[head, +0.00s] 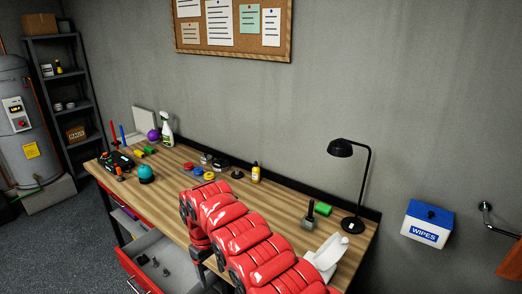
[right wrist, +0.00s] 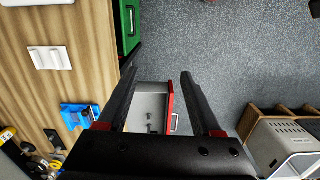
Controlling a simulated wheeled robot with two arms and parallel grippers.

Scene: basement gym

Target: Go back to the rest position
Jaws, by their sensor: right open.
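My right arm, red and segmented, crosses the front of the workbench (head: 285,200) in the head view. Its right gripper (right wrist: 161,74) is open in the right wrist view, with its two dark fingers apart and nothing between them. Below and beyond the fingers is an open drawer (right wrist: 149,100) with a red front and small dark parts inside. In the head view the gripper is mostly hidden behind my arm, near the bench's front edge. My left gripper is not in view.
The open drawer (head: 133,271) juts from the bench front. On the bench are a black lamp (head: 341,148), a spray bottle (head: 166,130), a yellow bottle (head: 256,173) and several small items. A wipes box (head: 427,224) hangs on the wall. Floor (head: 60,240) is clear at left.

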